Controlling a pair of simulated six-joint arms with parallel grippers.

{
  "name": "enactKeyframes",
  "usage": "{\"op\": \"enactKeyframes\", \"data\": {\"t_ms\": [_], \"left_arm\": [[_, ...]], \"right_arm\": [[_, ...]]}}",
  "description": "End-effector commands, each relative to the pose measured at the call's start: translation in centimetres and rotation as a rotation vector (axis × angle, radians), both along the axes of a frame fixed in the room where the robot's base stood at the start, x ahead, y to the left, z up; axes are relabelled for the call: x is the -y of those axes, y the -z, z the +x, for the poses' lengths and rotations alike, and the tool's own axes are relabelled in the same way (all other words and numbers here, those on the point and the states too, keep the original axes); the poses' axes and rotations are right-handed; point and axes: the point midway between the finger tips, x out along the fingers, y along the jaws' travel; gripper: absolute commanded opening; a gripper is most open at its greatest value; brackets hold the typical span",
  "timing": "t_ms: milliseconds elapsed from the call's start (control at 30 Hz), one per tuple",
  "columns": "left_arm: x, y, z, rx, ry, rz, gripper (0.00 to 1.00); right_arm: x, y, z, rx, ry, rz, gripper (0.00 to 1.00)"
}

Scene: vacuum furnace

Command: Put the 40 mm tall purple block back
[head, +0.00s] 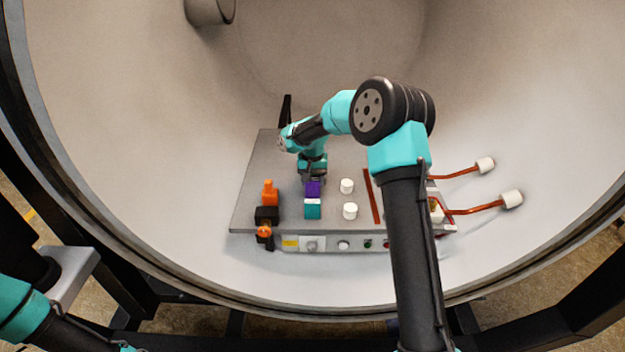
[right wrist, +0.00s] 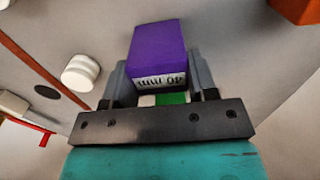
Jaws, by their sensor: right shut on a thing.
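The purple block (head: 313,188) is between the fingers of my right gripper (head: 312,180), over the grey plate (head: 245,205). In the right wrist view the purple block (right wrist: 158,48) shows a white label reading "40 mm" upside down, with one finger of the right gripper (right wrist: 160,72) on each side. The gripper is shut on it. I cannot tell whether its hidden underside touches the plate.
Two white round knobs (head: 348,199) stand right of the blocks, beside a red-brown bar (head: 372,196). An orange and black fixture (head: 268,205) stands to the left. Copper rods with white ends (head: 485,165) stick out at right. The curved furnace wall (head: 300,50) surrounds the plate.

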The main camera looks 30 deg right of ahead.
Motion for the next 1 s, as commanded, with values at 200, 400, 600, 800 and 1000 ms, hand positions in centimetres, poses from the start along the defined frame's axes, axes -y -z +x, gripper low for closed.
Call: {"op": "enactKeyframes", "data": {"t_ms": [200, 400, 600, 800, 1000], "left_arm": [[0.0, 0.0, 0.0, 0.0, 0.0, 0.0, 0.7], [0.0, 0.0, 0.0, 0.0, 0.0, 0.0, 0.7], [0.0, 0.0, 0.0, 0.0, 0.0, 0.0, 0.7], [0.0, 0.0, 0.0, 0.0, 0.0, 0.0, 0.7], [0.0, 0.0, 0.0, 0.0, 0.0, 0.0, 0.7]], "right_arm": [[0.0, 0.2, 0.0, 0.001, 0.0, 0.0, 0.0], [0.0, 0.3, 0.0, 0.0, 0.0, 0.0, 0.67], [0.0, 0.3, 0.0, 0.0, 0.0, 0.0, 0.78], [0.0, 0.1, 0.0, 0.0, 0.0, 0.0, 0.78], [0.0, -1.3, 0.1, 0.002, 0.001, 0.0, 0.78]]}}
